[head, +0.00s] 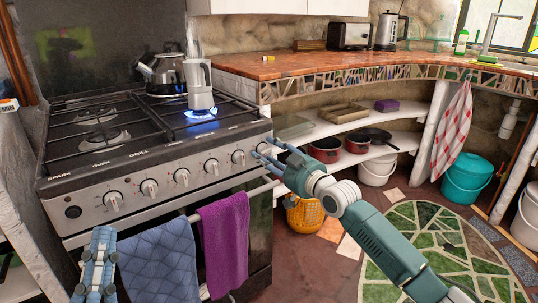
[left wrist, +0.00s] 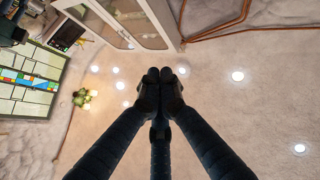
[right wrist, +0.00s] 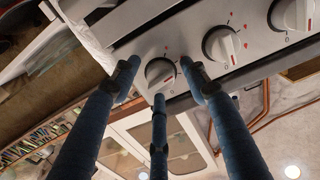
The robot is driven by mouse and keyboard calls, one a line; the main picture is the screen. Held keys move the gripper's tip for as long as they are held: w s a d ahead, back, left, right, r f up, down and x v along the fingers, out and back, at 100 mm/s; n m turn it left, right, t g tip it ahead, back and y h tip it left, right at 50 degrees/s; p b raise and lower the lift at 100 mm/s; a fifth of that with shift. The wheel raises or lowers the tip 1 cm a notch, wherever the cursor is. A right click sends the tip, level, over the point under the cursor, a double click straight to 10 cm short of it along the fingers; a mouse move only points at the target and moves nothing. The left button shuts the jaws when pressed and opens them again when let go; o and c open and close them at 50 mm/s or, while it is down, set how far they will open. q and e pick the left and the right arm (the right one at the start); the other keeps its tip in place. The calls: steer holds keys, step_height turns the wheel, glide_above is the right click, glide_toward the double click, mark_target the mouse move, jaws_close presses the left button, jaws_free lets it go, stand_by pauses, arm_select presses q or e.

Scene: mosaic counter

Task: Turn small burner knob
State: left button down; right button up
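The stove (head: 130,172) carries a row of several round knobs with white handles along its front panel. My right gripper (head: 265,153) is at the right end of this row, beside the rightmost knob (head: 262,147). In the right wrist view, its three fingers are spread open around a knob (right wrist: 160,73), which has red marks next to it. I cannot tell whether the fingertips touch it. Two more knobs show to its right. My left gripper (head: 98,258) is in front of the stove at lower left. Its fingertips meet in the left wrist view (left wrist: 159,78), with nothing between them.
A blue flame (head: 201,113) burns under a moka pot (head: 198,82). A kettle (head: 163,75) stands behind it. A blue cloth (head: 158,262) and a purple cloth (head: 224,240) hang from the oven rail. Shelves with pots (head: 325,149) lie right of the stove.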

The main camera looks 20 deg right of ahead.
steer(key=c, duration=0.9)
